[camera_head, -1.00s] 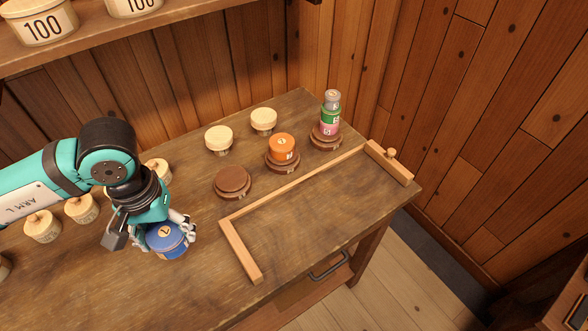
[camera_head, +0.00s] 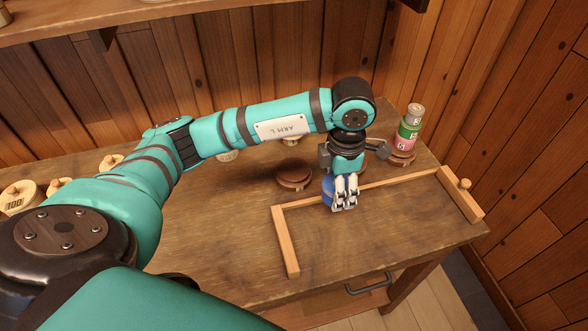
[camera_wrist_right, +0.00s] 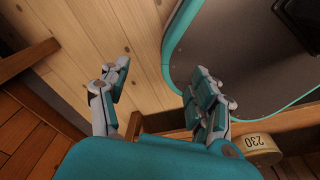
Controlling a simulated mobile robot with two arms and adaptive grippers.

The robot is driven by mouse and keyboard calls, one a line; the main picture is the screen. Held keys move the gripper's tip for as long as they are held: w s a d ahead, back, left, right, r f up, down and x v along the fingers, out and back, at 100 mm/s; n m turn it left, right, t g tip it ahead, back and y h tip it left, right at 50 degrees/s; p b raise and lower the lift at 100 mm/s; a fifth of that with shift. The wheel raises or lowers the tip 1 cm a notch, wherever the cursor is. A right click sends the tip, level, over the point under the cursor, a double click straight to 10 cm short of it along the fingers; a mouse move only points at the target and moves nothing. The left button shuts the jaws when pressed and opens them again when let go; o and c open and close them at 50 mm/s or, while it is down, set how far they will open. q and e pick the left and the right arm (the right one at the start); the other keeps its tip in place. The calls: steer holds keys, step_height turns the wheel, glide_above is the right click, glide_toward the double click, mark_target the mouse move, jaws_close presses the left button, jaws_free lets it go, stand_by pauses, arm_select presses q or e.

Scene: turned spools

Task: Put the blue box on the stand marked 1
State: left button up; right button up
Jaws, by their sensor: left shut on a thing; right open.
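The blue box (camera_head: 327,189) is a round blue tub in the head view, mostly hidden behind the fingers of my left gripper (camera_head: 343,206). That gripper is shut on it, over the long wooden rail, just right of an empty brown round stand (camera_head: 293,175). I cannot tell its height above the table. A second stand (camera_head: 402,158) at the back right carries a pink, green and grey stack (camera_head: 409,128). No number on either stand is readable. My right gripper (camera_wrist_right: 160,85) is open and empty in the right wrist view, above the floor.
The wooden rail frame (camera_head: 284,242) lies on the table (camera_head: 370,240), with a knobbed block (camera_head: 463,195) at its right end. My left arm covers much of the back. Pale pots (camera_head: 20,195) stand at the left. The table's front right is clear.

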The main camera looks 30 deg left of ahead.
arm_select(q)
steer(key=shift+w+f+n, duration=0.15)
steer(key=shift+f+n, duration=0.05)
steer(key=shift+n, duration=0.4)
steer(key=shift+w+f+n, duration=0.15)
steer(key=shift+n, duration=0.45)
steer(key=shift+w+a+n, duration=0.15)
steer(key=shift+a+n, duration=0.15)
steer(key=p, duration=0.5)
glide_above(293, 168)
steer(key=shift+f, duration=0.75)
steer(key=shift+f+p, duration=0.4)
steer(key=shift+f, duration=0.15)
step_height(293, 168, down, 2)
steer(key=shift+f+p, duration=0.1)
steer(key=shift+p, duration=0.4)
steer(key=shift+f+b, duration=0.3)
steer(key=o, duration=1.3)
arm_select(e)
step_height(293, 168, up, 6)
steer(key=shift+s+d, duration=0.25)
steer(key=shift+s, duration=0.2)
arm_select(q)
steer(key=shift+r, duration=0.15)
arm_select(e)
steer(key=shift+r, duration=0.1)
